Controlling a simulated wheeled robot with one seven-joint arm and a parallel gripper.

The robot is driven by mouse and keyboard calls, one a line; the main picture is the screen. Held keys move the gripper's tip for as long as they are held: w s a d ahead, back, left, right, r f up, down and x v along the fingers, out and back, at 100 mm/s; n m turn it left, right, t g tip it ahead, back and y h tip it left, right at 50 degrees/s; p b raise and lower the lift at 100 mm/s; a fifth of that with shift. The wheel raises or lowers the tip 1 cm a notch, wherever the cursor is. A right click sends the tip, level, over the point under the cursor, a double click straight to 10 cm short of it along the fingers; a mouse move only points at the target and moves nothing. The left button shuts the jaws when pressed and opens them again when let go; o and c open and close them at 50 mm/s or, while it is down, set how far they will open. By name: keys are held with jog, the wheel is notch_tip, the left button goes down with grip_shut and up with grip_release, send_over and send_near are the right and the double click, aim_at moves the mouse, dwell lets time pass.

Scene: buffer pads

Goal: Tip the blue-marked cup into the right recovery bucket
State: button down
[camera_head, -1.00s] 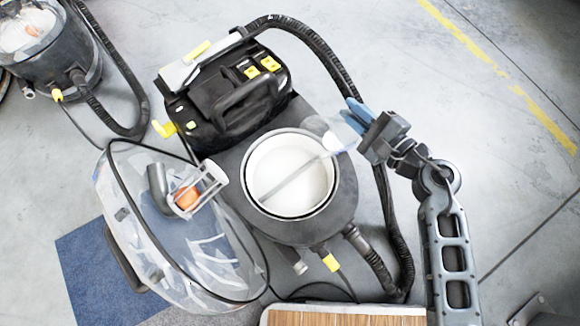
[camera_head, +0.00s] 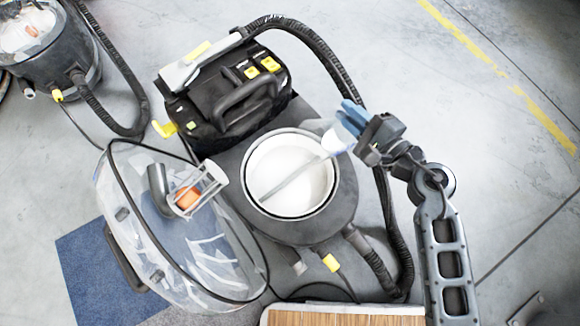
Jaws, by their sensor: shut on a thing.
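The right recovery bucket (camera_head: 262,158) is the white round tub set in the dark body of the central machine, open at the top. My gripper (camera_head: 350,119), with blue fingers, is at the bucket's upper right rim. It is shut on a pale, see-through cup (camera_head: 334,139) that shows a bluish tint. The cup lies tilted, its lower left end at or over the rim. A thin grey streak runs from the cup down left across the bucket's inside; I cannot tell whether it is liquid or a rod. The fingers hide part of the cup.
A black unit with a handle (camera_head: 245,104) stands behind the bucket. A clear dome cover (camera_head: 200,245) lies to its left. A black hose (camera_head: 384,205) passes under my arm. A wooden-topped surface (camera_head: 345,316) is at the bottom. Open floor lies right.

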aim_at(331, 127)
jog(key=shift+s+a+n+b, duration=0.3)
jog(key=shift+s+a+n, duration=0.2)
jog(key=shift+a+n, duration=0.3)
dwell(0.5)
jog(key=shift+s+a+n+h, duration=0.3)
jog(key=shift+s+a+n, duration=0.05)
jog(key=shift+a+n, duration=0.1)
jog(key=shift+a, duration=0.1)
jog(key=shift+s+a+f+n+t, duration=0.1)
jog(key=shift+s+a+n+t, duration=0.25)
jog(key=shift+s+a, duration=0.2)
jog(key=shift+a, duration=0.1)
jog(key=shift+s+a+f+n+h, duration=0.2)
jog(key=shift+s+a+n+h, duration=0.25)
jog(key=shift+a+n, duration=0.25)
dwell(0.6)
